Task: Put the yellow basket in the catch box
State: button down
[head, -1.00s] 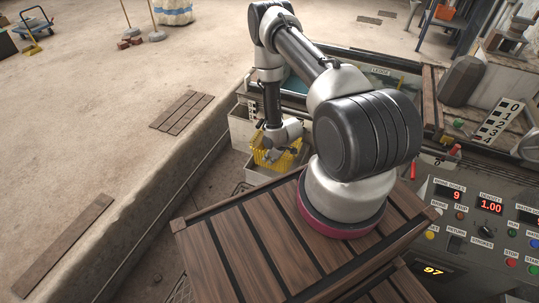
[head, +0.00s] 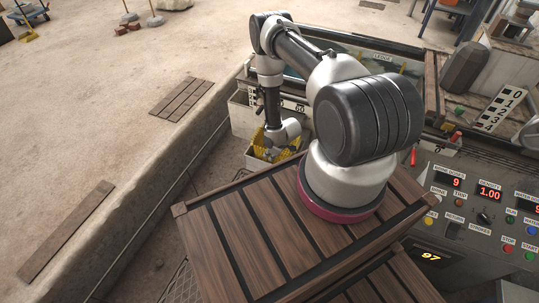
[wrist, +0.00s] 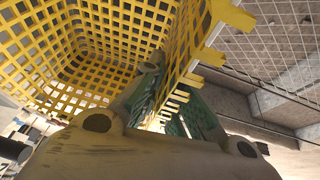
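The yellow basket (head: 260,141) is a mesh basket, seen small and partly hidden by my wrist in the head view. It fills the upper left of the wrist view (wrist: 75,45). My gripper (wrist: 165,105) has its green-padded fingers on either side of the basket's wall, closed on it. In the head view my gripper (head: 271,150) is mostly hidden by the arm. A pale open box (head: 254,163), apparently the catch box, is around and below the basket. I cannot tell whether the basket touches its floor.
A larger pale bin (head: 240,115) with a scale strip stands just behind. A wooden slatted deck (head: 240,235) lies in front, under my arm. The control panel (head: 475,205) is at the right. A concrete ledge and open floor (head: 90,125) are at the left.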

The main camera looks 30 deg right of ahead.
jog(key=shift+f, duration=0.25)
jog(key=c, duration=1.6)
grip_release()
jog(key=shift+o, duration=0.2)
jog(key=w+v, duration=0.1)
jog(key=v, duration=0.9)
jog(key=w+a+r+v, duration=0.1)
jog(key=w+v, duration=0.1)
jog(key=v, duration=0.9)
jog(key=shift+a+r, duration=0.3)
jog(key=shift+r, duration=0.05)
jog(key=shift+w, duration=0.15)
